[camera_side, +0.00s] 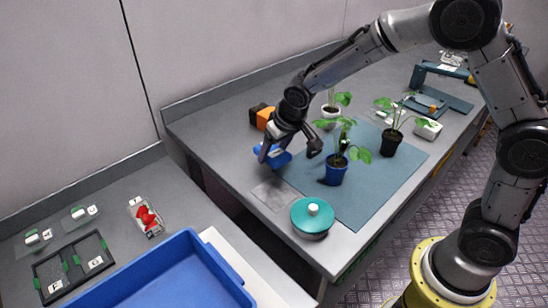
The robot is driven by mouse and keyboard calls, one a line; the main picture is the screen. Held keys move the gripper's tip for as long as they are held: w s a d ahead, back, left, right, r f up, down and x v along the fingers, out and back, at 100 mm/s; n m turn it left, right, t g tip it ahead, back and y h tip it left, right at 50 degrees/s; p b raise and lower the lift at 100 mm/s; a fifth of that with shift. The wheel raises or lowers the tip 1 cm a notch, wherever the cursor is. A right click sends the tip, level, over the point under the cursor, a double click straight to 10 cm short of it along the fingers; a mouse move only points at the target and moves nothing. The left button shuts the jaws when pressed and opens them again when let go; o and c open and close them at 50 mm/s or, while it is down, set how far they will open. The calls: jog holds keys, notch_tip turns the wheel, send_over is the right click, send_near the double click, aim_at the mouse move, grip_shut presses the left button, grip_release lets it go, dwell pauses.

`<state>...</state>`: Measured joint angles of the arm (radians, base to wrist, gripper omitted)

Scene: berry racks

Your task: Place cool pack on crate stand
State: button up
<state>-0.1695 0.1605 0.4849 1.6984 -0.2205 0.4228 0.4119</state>
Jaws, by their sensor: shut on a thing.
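My gripper (275,146) is shut on a blue block-like thing (273,158), which looks like the cool pack. It is at the left end of the grey bench, beside the teal mat; I cannot tell if the pack touches the bench. The arm's end partly covers the pack. At the lower left, a black frame (72,262) with two lettered compartments and green tabs lies on the other counter. It may be the crate stand, but I cannot tell for sure. No pack lies in it.
A big blue crate (243,296) stands at the bottom, between frame and bench. A clear punnet of red berries (146,218) lies behind it. A teal lidded pot (312,217) and potted plants, including one in a blue pot (334,173), stand near my gripper. An orange-black block (261,116) is behind.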

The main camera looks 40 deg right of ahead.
jog(key=shift+f, duration=1.25)
jog(key=shift+f, duration=0.45)
jog(key=o, duration=1.4)
jog(key=shift+r, duration=0.2)
jog(key=s+d+f+v, duration=0.1)
jog(key=v, duration=0.8)
jog(key=s+d+v, duration=0.1)
jog(key=s+v, duration=0.1)
jog(key=v, duration=0.8)
jog(key=shift+n+t, duration=0.3)
jog(key=shift+t, duration=0.2)
jog(key=s+d, duration=0.1)
jog(key=s, duration=0.5)
jog(key=s+d, duration=0.2)
jog(key=s, duration=0.5)
jog(key=s+d+r, duration=0.1)
jog(key=s, duration=0.6)
jog(key=shift+s+d, duration=0.1)
jog(key=shift+d, duration=0.2)
